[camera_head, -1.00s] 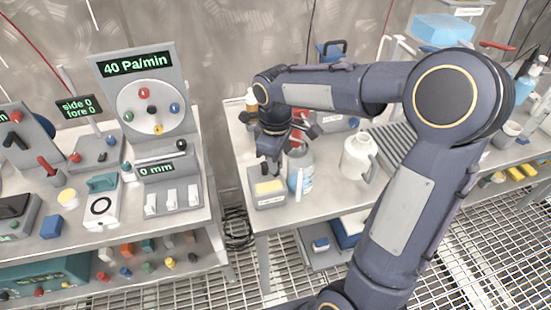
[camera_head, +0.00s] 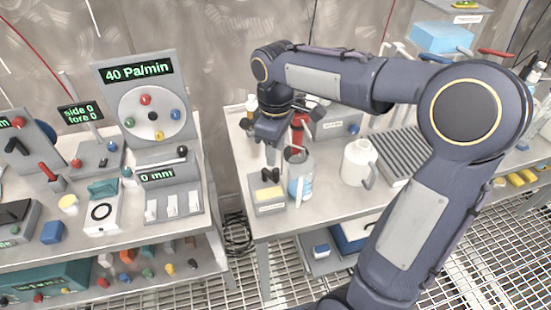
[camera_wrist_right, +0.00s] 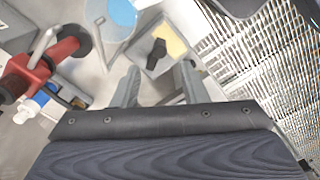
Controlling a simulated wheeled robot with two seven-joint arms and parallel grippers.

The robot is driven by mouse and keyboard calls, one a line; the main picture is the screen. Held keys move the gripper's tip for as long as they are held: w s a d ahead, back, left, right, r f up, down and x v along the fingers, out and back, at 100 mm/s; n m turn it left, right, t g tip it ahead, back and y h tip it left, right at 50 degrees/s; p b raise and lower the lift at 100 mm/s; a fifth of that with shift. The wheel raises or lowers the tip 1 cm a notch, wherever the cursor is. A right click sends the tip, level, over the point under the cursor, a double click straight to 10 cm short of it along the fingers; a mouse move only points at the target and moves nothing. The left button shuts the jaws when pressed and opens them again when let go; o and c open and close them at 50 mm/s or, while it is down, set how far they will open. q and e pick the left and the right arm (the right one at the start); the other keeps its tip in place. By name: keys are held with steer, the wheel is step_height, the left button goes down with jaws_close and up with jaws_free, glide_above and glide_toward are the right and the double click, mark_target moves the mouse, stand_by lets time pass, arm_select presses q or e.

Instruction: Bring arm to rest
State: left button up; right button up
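My right gripper (camera_head: 270,148) hangs above the right-hand bench at its back left, with my right arm reaching in from the right. In the right wrist view its two fingers (camera_wrist_right: 160,88) stand apart with nothing held between them. Beyond the fingertips is a small grey box (camera_wrist_right: 178,66) with a yellow pad (camera_wrist_right: 172,42) and a black piece (camera_wrist_right: 157,52) on it. In the head view the grey box (camera_head: 268,208) stands below the gripper, with the black piece (camera_head: 270,175) on top. My left gripper is not in view.
Close by stand a clear bottle with blue contents (camera_head: 302,186), a red item (camera_head: 299,130) and a white jug (camera_head: 357,162). A ribbed grey tray (camera_head: 405,155) lies farther right. The left bench (camera_head: 85,230) carries dial panels; a gap separates the benches.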

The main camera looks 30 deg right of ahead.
steer(key=shift+r, duration=0.8)
steer(key=shift+s, duration=0.3)
steer(key=s+a+f+m+t+y, duration=0.2)
steer(key=s+m, duration=0.3)
steer(key=s, duration=0.4)
steer(key=s+a+f+m+t+y, duration=0.1)
steer(key=s+a+f+m+t, duration=0.1)
steer(key=s, duration=0.7)
steer(key=m+t, duration=0.1)
steer(key=m, duration=0.1)
steer(key=shift+s+m+t+y, duration=0.2)
steer(key=shift+m+t+y, duration=0.1)
steer(key=shift+m+y, duration=0.1)
steer(key=shift+a, duration=0.1)
